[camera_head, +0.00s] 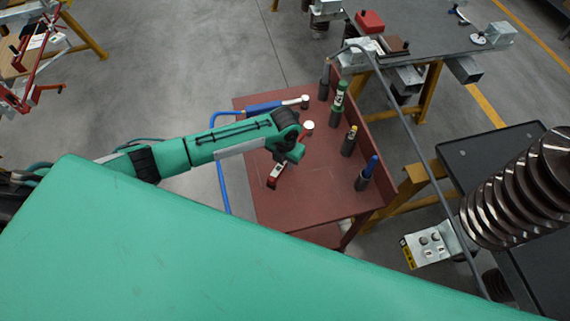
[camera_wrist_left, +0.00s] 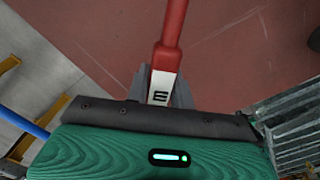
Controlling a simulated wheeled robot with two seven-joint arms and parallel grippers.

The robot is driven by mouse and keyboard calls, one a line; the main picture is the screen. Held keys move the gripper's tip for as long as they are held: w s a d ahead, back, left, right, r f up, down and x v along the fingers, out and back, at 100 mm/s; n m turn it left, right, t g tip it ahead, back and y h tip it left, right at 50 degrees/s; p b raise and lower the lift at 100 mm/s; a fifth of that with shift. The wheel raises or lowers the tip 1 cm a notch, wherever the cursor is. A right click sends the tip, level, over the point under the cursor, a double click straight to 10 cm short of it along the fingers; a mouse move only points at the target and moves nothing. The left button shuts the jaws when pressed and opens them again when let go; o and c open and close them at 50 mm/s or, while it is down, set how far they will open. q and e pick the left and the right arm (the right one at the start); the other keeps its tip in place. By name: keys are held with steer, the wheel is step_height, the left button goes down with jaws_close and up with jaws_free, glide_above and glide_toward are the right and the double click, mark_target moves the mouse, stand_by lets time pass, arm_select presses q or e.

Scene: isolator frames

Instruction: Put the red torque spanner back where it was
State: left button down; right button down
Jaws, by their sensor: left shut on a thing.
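The red torque spanner (camera_head: 271,183) shows below my left gripper (camera_head: 284,158) in the head view, over the red-brown table. In the left wrist view the spanner's red handle (camera_wrist_left: 174,25) runs up and away from the gripper (camera_wrist_left: 160,88). Its white section with a dark mark lies between the grey fingers, which are shut on it. A pale round end (camera_head: 308,127) shows beyond the wrist; I cannot tell if it belongs to this spanner. The gap between spanner and table is unclear. My right gripper is not in view.
The red-brown table (camera_head: 300,208) has a raised right edge. Dark holders with a green (camera_head: 340,92), a yellow-topped (camera_head: 351,136) and a blue handle (camera_head: 371,166) stand along it. A blue spanner (camera_head: 265,107) lies at the back. The table's front is clear.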

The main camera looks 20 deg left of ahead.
mark_target(285, 172)
arm_select(q)
step_height(285, 172, down, 3)
steer(key=shift+f+p, duration=0.1)
steer(key=shift+p, duration=0.25)
steer(key=shift+f, duration=0.1)
steer(key=c, duration=1.6)
jaws_free()
steer(key=shift+f, duration=0.15)
steer(key=shift+c, duration=0.2)
steer(key=o, duration=0.4)
steer(key=shift+o, duration=0.2)
